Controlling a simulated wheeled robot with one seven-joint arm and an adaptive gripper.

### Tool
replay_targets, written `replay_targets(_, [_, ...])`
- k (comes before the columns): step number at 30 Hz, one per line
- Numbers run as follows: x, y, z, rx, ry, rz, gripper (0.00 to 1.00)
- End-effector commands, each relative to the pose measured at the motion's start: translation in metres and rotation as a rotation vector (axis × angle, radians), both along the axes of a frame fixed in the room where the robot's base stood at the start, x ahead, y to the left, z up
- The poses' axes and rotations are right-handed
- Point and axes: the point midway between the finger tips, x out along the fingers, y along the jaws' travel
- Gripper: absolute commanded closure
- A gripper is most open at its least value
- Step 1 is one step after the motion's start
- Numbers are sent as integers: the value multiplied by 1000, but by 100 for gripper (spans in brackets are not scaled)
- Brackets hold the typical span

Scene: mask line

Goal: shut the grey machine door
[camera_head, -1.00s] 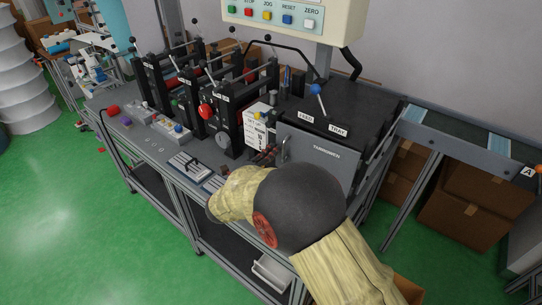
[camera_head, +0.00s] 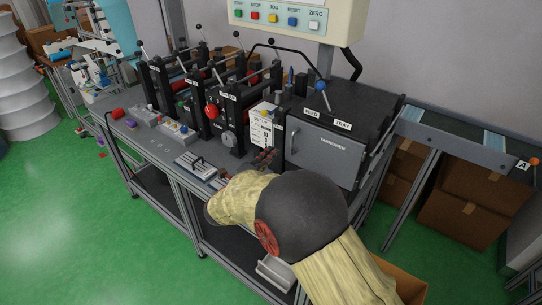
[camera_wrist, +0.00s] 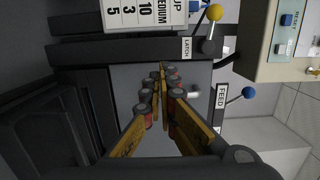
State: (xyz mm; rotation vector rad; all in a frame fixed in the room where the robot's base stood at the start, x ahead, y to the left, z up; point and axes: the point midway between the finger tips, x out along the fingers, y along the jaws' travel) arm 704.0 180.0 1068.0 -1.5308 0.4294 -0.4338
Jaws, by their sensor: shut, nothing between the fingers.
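The grey machine door (camera_head: 322,155) is a flat panel with lettering, at the machine's front below the FEED and TRAY labels. It looks about flush with the machine front; a small remaining gap cannot be ruled out. Its handle (camera_head: 293,138) is near its left edge. My gripper (camera_head: 266,157) is at the door's left edge, partly hidden behind my own arm in the head view. In the wrist view my gripper (camera_wrist: 162,72) has its fingers together and empty, in front of a grey surface that appears to be the door (camera_wrist: 190,76). Contact cannot be told.
A lever with a yellow knob (camera_wrist: 213,13) beside a LATCH label and a blue-knobbed lever (camera_head: 320,86) stand close by. A control panel (camera_head: 290,18) hangs above. Rollers and levers fill the bench to the left; a conveyor (camera_head: 455,146) runs right.

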Motion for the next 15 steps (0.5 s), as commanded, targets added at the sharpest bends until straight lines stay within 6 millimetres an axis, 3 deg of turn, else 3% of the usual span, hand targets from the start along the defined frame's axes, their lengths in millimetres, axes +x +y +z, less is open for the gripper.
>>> replay_targets(15, [-62,50,3,1,-2,4,100])
